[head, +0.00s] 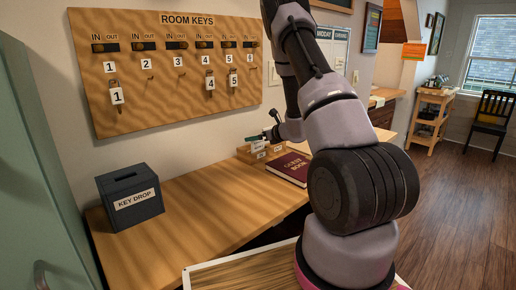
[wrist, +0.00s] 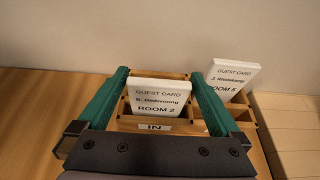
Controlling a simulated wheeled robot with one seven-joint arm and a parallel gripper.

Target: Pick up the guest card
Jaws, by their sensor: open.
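A white guest card for Room 2 (wrist: 160,97) stands in the front compartment marked IN of a wooden card box (wrist: 184,128). A second guest card, for Room 5 (wrist: 231,78), stands tilted in a compartment further right. My gripper (wrist: 159,73) is open, with one green finger on each side of the Room 2 card. Whether the fingers touch the card I cannot tell. In the head view the box (head: 244,154) is at the desk's back, beside my arm, and the cards show only small.
A dark red guest book (head: 287,168) lies on the wooden desk (head: 190,200), in front of the box. A grey key drop box (head: 130,197) stands at the left. A room keys board (head: 165,65) hangs on the wall. The desk between key drop and book is clear.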

